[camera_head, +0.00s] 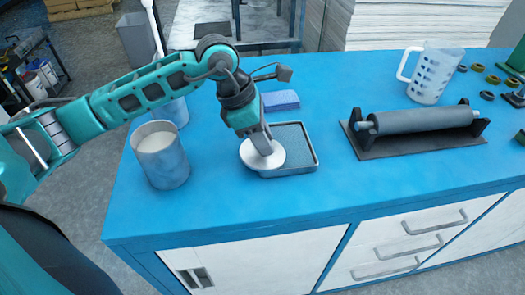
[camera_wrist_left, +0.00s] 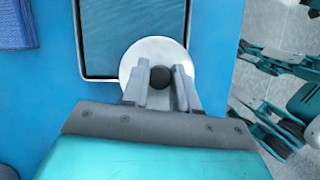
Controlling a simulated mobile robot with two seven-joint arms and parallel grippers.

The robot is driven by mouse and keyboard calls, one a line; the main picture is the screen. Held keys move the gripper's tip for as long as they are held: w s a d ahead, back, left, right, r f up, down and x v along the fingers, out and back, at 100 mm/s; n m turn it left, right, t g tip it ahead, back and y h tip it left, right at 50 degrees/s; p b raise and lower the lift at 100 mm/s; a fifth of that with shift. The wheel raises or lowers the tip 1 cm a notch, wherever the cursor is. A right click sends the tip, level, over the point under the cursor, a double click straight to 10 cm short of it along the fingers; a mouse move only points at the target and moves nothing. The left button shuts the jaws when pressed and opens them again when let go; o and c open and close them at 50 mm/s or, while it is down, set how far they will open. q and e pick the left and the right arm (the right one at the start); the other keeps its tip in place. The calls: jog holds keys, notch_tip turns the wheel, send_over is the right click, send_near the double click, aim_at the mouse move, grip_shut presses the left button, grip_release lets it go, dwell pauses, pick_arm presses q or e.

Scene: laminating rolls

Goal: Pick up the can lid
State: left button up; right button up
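The can lid (camera_head: 250,156) is a pale round disc with a black knob. In the head view it overlaps the left edge of a shallow grey tray (camera_head: 316,160). My left gripper (camera_head: 266,150) points down over it. In the left wrist view the lid (camera_wrist_left: 131,62) lies under the fingers, with its knob (camera_wrist_left: 160,77) between the two fingertips. The fingers look slightly apart around the knob, and I see no clear grip. In the head view the gripper hides the knob. My right gripper is not in view.
A metal can (camera_head: 168,165) stands open at the left, with another container (camera_head: 172,108) behind it. A blue sponge-like block (camera_head: 281,100) lies behind the tray. A roller on a stand (camera_head: 425,120) and a clear pitcher (camera_head: 432,75) are at the right. The blue table's front is clear.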

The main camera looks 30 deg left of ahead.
pick_arm(q)
grip_shut()
jog(key=shift+r, duration=0.15)
